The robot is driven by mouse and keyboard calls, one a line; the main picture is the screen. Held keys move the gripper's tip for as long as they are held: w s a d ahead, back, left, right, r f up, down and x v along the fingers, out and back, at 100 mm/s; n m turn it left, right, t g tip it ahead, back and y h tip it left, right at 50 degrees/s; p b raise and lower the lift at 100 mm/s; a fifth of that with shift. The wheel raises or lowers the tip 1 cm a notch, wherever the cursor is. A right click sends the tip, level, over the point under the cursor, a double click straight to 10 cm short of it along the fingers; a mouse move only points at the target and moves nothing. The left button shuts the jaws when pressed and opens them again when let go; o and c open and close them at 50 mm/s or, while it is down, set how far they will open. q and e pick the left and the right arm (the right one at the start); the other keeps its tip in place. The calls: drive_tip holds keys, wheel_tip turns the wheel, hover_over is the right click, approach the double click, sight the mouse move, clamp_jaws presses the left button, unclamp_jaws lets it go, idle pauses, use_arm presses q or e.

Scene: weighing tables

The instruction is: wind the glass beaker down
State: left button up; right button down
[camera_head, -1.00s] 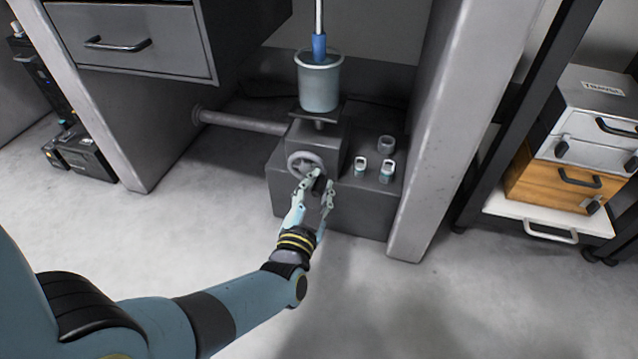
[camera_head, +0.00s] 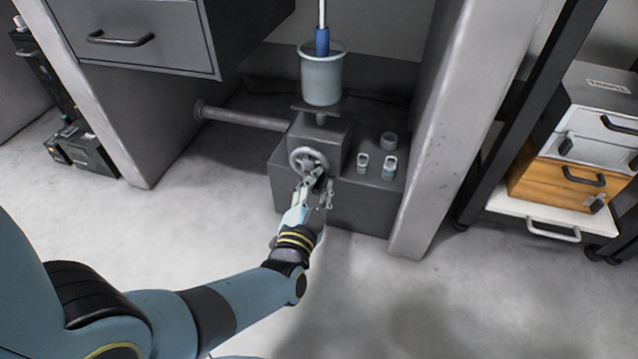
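The glass beaker (camera_head: 322,80), pale grey-blue and upright, stands on a small dark platform (camera_head: 318,109) above a grey jack box (camera_head: 326,135). A thin rod with a blue lower end (camera_head: 322,42) hangs from above, its tip at or inside the beaker's mouth. A grey handwheel (camera_head: 308,160) with a dark knob is on the box's front. My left gripper (camera_head: 323,178) is at the wheel's lower right, its fingers around the partly hidden knob. Whether they press on it is unclear. My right gripper is not in view.
Two small glass-like items (camera_head: 389,167) and a grey cup (camera_head: 389,141) stand on the base (camera_head: 350,205) right of the wheel. A grey pillar (camera_head: 440,150) rises at the right. A drawer unit (camera_head: 140,35) overhangs at the upper left. The floor in front is clear.

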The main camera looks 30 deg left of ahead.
sight(318, 182)
use_arm(q)
drive_tip(key=o, duration=0.4)
wheel_tip(318, 182, up, 10)
idle(0.6)
